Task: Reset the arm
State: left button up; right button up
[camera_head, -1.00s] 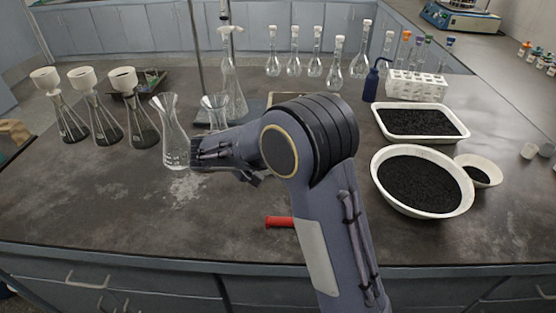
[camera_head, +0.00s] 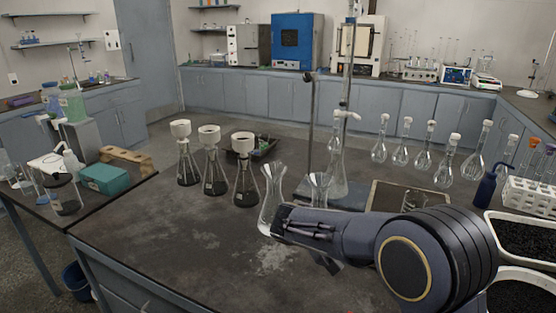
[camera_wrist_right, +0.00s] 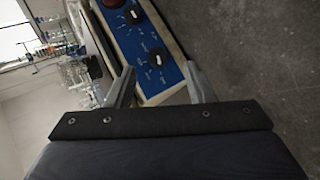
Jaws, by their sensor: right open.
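One of my arms (camera_head: 405,260) enters the head view from the lower right and reaches left over the dark bench (camera_head: 200,240). Its far end is beside a clear flask with a funnel-like top (camera_head: 271,200); I cannot tell if they touch. No clear finger pair shows there. In the right wrist view my right gripper (camera_wrist_right: 162,88) is open, and its two grey fingers stand apart with nothing held between them. Beyond the fingers is a blue panel with black knobs (camera_wrist_right: 150,50). My left gripper is not in view.
Several dark-filled flasks with white funnels (camera_head: 211,165) stand left of the arm. Volumetric flasks (camera_head: 445,165), a blue bottle (camera_head: 485,187), a white rack (camera_head: 530,195) and a tray of black grains (camera_head: 525,238) are at the right. The bench's front left is clear.

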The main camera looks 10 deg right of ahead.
jog(key=s+d+r+m+y+p, duration=0.1)
jog(key=s+r+y+p, duration=0.3)
jog(key=s, duration=0.6)
jog(key=s+r+m+y+p, duration=0.1)
jog(key=s+y, duration=0.6)
jog(key=s, duration=0.3)
jog(key=s+a+r+m+t+y+p, duration=0.1)
jog(key=s+a+r+t+y+p, duration=0.1)
jog(key=s, duration=0.5)
jog(key=shift+s+a+r+m+t+y+p, duration=0.15)
jog(key=shift+a+r+m+t+y+p, duration=0.25)
jog(key=shift+a+t+y+p, duration=0.9)
jog(key=shift+a+g+h+b, duration=0.3)
jog(key=shift+a+h+b, duration=0.15)
jog(key=shift+h+b, duration=0.25)
